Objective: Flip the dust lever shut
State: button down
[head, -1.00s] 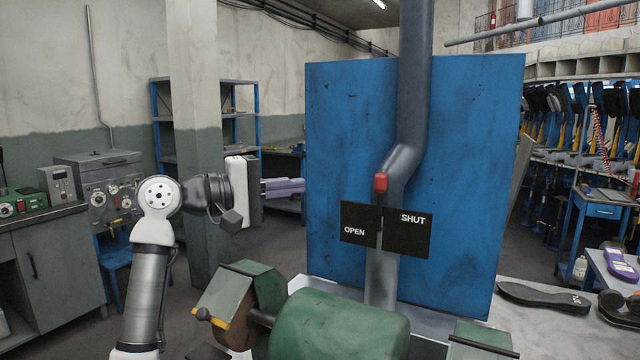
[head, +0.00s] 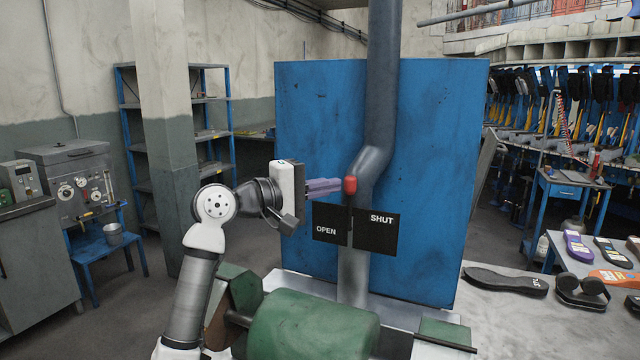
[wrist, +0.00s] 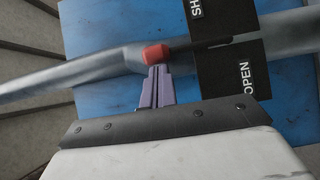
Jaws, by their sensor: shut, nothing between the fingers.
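The dust lever has a red knob (head: 350,185) on a dark stem, standing about upright in front of the grey duct pipe (head: 382,110). The knob also shows in the wrist view (wrist: 157,54). Below it are two black plates, OPEN (head: 330,226) on the left and SHUT (head: 376,232) on the right; the stem runs down to the gap between them. My gripper (head: 338,186) has purple fingers, shut and empty, pointing right. The fingertips are at the knob's left side; I cannot tell whether they touch. In the wrist view the fingertips (wrist: 158,70) lie just below the knob.
A blue panel (head: 300,120) stands behind the pipe. A green rounded machine part (head: 315,325) is below my arm. Shoe soles (head: 505,281) lie on the light table at the right. The space left of the panel is open.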

aim_at(346, 186)
jog(key=shift+s+d+m+b, duration=0.15)
jog(key=shift+d+m+b, duration=0.25)
jog(key=shift+b, duration=0.1)
jog(key=d+m+y+b, duration=0.1)
jog(key=d+b, duration=0.1)
jog(key=s+m+g+y, duration=0.1)
jog(key=shift+s+d+r+m+y+b, duration=0.1)
jog(key=shift+d+r+m+y+b, duration=0.2)
jog(key=shift+d+b, duration=0.1)
jog(key=s+d+f+m+y+b, duration=0.1)
jog(key=d+y, duration=0.1)
jog(key=s+d+f+m+y, duration=0.1)
jog(key=d+m+y, duration=0.1)
jog(key=d+f+m+y+b, duration=0.1)
jog(key=d+m, duration=0.1)
jog(key=shift+s+d+t+y+b, duration=0.3)
jog(key=shift+s+y+b, duration=0.05)
jog(key=shift+s+y, duration=0.05)
jog(key=shift+s+d+f+b, duration=0.2)
jog(key=shift+d+f+b, duration=0.35)
jog(key=shift+f, duration=0.3)
jog(key=shift+s+d+f+b, duration=0.2)
jog(key=shift+d+f+b, duration=0.3)
jog(key=shift+f, duration=0.45)
